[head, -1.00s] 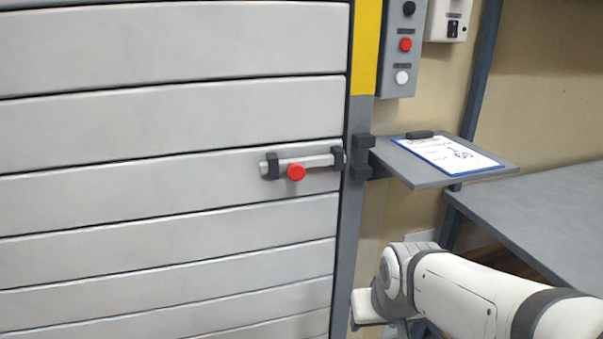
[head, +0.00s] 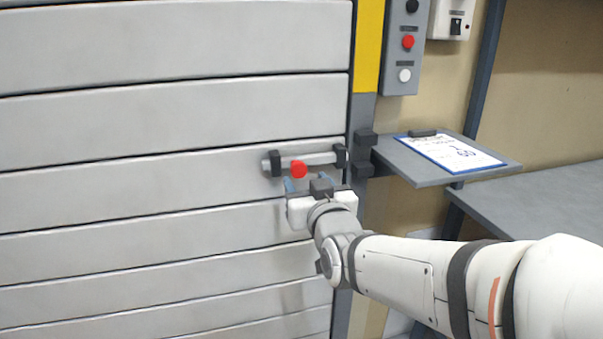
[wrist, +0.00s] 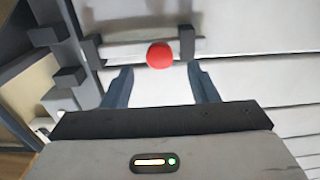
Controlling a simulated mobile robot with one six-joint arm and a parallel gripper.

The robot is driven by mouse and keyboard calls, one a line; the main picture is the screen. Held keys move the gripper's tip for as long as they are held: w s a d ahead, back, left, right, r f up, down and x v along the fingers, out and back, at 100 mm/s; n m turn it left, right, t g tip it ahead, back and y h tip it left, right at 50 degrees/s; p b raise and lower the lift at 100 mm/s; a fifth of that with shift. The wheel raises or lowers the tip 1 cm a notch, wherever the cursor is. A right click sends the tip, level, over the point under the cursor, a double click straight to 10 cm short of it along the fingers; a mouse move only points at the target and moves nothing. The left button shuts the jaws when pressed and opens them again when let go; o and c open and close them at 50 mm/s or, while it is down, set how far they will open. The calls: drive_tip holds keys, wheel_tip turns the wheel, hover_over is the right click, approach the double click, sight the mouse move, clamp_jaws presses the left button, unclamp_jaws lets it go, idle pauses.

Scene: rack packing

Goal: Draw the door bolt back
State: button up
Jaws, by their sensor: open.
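The door bolt (head: 322,159) is a light metal bar lying across the slatted door, held in two dark brackets. Its red knob (head: 299,169) sticks out near the left bracket. In the wrist view the red knob (wrist: 159,55) sits just beyond the fingertips, between them. The bar (wrist: 128,50) shows behind it. My gripper (head: 306,183) is open and empty, just below and in front of the knob. In the wrist view its blue-grey fingers (wrist: 160,72) are spread apart, and I see no contact with the knob.
Dark catch blocks (head: 364,154) stand on the door post right of the bolt. A small shelf (head: 425,180) with a clipboard (head: 452,153) juts out beside it. A button box (head: 403,60) is mounted above. A grey table (head: 545,205) stands at the right.

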sight(300, 172)
drive_tip(key=shift+x, duration=2.4)
clamp_jaws()
